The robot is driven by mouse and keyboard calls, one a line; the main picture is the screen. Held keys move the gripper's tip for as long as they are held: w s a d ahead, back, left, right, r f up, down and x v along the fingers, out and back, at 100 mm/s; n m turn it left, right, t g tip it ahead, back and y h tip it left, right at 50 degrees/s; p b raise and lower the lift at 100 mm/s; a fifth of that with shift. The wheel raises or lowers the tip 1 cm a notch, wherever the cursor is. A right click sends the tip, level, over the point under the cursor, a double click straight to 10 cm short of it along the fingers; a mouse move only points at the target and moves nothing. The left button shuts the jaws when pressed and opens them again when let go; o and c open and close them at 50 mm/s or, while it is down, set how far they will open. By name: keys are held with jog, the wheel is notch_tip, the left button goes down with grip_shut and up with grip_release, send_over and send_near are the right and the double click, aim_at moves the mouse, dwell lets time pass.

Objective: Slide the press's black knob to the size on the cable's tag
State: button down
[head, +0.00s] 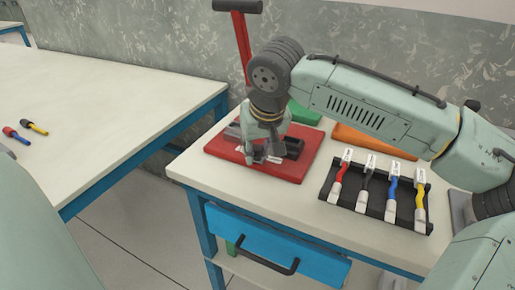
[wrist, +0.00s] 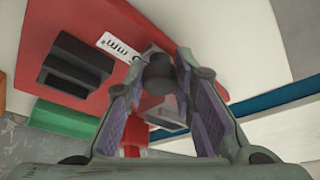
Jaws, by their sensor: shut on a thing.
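The press has a red base (head: 304,163) on the right-hand table, with a red lever (head: 241,48) rising behind it. In the wrist view, the black knob (wrist: 159,73) sits between the two fingers of my gripper (wrist: 157,84), which is shut on it. A white scale plate (wrist: 117,46) with "mm" lettering lies beside the knob; its size marks are partly hidden and not readable. In the head view my gripper (head: 264,154) is low over the press and hides the knob. Cables with white tags lie in a black rack (head: 328,184); the tag text is too small to read.
The rack's cables are red (head: 341,173), black (head: 366,180), blue (head: 391,187) and yellow (head: 420,197). Green (head: 303,114) and orange (head: 357,139) items lie behind. A blue drawer (head: 270,243) is below. The left table (head: 100,110) is mostly clear, with small connectors (head: 14,133).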

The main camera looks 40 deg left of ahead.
dwell(0.3)
jog(key=shift+s+a+p, duration=0.2)
jog(key=shift+a, duration=0.55)
jog(key=shift+s+a+p, duration=0.15)
jog(key=shift+a+p, duration=0.05)
jog(key=shift+a, duration=0.5)
jog(key=c, duration=1.3)
grip_release()
jog(key=shift+c, duration=0.2)
jog(key=shift+r, duration=0.1)
jog(key=v, duration=1.2)
jog(key=shift+a, duration=0.1)
